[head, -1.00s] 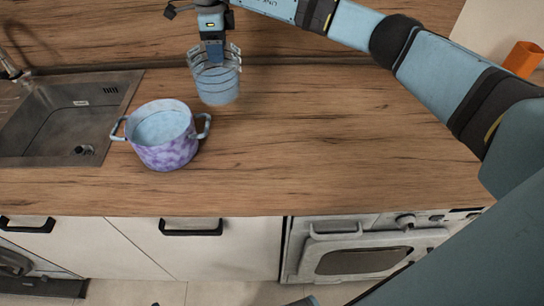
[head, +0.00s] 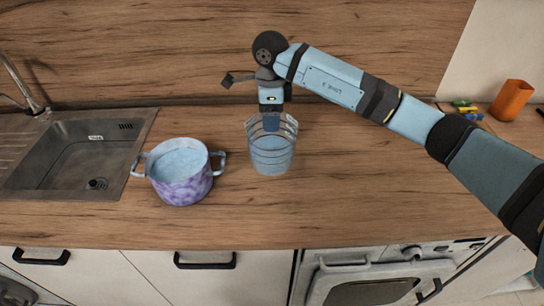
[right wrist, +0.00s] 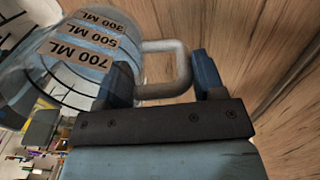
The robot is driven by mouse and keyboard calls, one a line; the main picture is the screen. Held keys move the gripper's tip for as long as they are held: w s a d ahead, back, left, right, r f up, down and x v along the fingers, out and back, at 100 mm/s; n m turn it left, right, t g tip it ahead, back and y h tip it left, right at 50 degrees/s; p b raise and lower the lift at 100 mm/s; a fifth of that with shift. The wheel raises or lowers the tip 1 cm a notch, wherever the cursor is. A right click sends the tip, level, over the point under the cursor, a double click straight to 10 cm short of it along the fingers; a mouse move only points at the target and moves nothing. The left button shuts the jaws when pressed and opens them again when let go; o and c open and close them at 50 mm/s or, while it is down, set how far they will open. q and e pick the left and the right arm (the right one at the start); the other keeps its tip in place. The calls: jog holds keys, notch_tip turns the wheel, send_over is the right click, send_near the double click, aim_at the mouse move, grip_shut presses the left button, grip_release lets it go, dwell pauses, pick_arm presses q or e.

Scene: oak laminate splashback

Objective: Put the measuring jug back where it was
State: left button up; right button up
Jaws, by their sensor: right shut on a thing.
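The measuring jug (head: 271,158) is clear and bluish with dark bands, to the right of the pot in the head view. It looks upright; I cannot tell whether its base touches the counter. In the right wrist view the jug (right wrist: 70,65) shows labels 300, 500 and 700 ML, and its grey handle (right wrist: 178,68) lies between the fingers. My right gripper (head: 271,122) is shut on that handle from behind; its fingers (right wrist: 162,82) show in the wrist view. My left gripper is not in view.
A purple and white two-handled pot (head: 180,188) stands left of the jug, apart from it. The sink (head: 75,160) is farther left. An orange cup (head: 511,100) and small coloured items (head: 466,108) are at the far right. The wooden counter (head: 360,200) is clear right of the jug.

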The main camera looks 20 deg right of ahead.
aim_at(271, 138)
notch_tip(271, 138, down, 7)
jog(key=shift+f+p, duration=0.2)
jog(key=shift+p, duration=0.2)
notch_tip(271, 138, down, 5)
jog(key=shift+f+p, duration=0.1)
jog(key=shift+p, duration=0.25)
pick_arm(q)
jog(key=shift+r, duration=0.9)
pick_arm(e)
jog(key=shift+f, duration=0.1)
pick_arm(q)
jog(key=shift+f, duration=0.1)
pick_arm(e)
jog(key=shift+f, duration=0.1)
jog(key=o, duration=1.5)
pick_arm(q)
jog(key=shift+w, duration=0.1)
